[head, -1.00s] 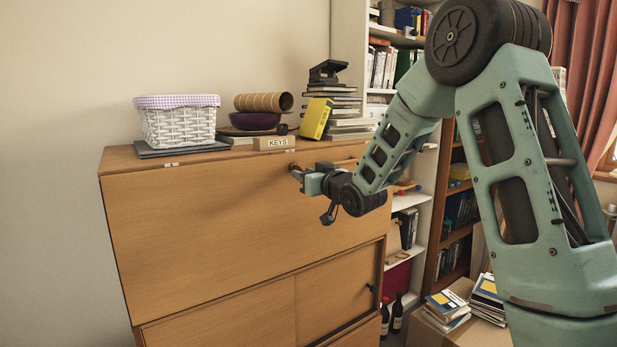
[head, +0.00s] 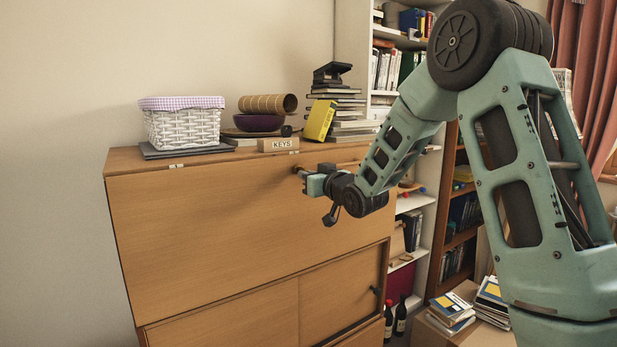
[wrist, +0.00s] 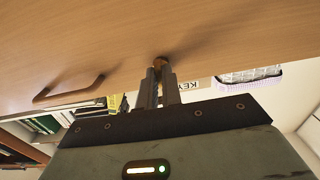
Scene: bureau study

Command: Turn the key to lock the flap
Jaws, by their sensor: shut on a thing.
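The flap (head: 200,225) is the large wooden front of the bureau, closed upright below the top edge. My gripper (head: 300,173) is at the upper right of the flap, close against it. In the wrist view my gripper (wrist: 161,72) is shut on a small brownish key (wrist: 161,61) at the flap's surface. The fingers hide most of the key, and its turn angle cannot be told. The flap also fills the upper part of the wrist view (wrist: 70,40).
A KEYS box (head: 279,145), a white basket (head: 183,125), a bowl (head: 257,122) and a stack of books (head: 345,115) stand on the bureau top. A bar handle (wrist: 68,92) sits on the flap beside my gripper. A bookshelf (head: 415,230) stands at right.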

